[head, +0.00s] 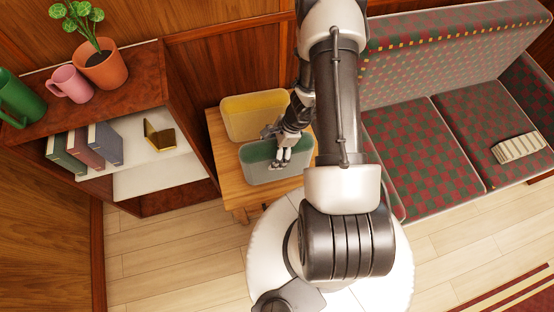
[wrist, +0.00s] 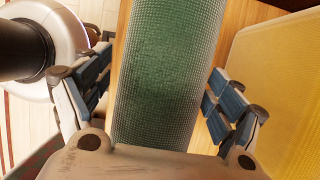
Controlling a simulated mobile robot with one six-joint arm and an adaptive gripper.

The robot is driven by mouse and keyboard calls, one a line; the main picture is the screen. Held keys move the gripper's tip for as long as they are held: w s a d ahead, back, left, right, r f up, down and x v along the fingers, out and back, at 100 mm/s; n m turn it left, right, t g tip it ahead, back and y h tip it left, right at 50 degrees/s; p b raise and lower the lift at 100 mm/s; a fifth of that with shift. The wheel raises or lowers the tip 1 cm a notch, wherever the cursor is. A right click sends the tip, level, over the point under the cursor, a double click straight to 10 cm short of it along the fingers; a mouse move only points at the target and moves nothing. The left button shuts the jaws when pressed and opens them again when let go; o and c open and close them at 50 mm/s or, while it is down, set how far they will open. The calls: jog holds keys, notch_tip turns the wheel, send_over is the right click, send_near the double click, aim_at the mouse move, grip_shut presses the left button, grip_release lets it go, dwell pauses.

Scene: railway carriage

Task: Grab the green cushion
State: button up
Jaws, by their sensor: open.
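The green cushion (head: 262,169) stands on a small wooden table (head: 239,200) in the head view, in front of a yellow cushion (head: 250,112). My gripper (head: 283,157) is at the top of the green cushion, near its middle. In the wrist view the green cushion (wrist: 168,75) runs up the picture between the two open fingers (wrist: 155,98), with a gap showing on each side. The yellow cushion (wrist: 285,90) lies to the right of the right finger there. My arm hides part of the table's right side in the head view.
A shelf unit (head: 150,75) stands on the left, with a potted plant (head: 100,62), a pink mug (head: 69,83), a green jug (head: 20,98) and several books. A checked bench (head: 420,145) with a striped cream object (head: 519,147) is on the right.

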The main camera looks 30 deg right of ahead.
jog(key=shift+f+b, duration=0.25)
jog(key=shift+b, duration=0.05)
jog(key=shift+c, duration=0.3)
jog(key=c, duration=1.6)
jog(key=shift+c, duration=0.4)
jog(key=shift+r, duration=0.2)
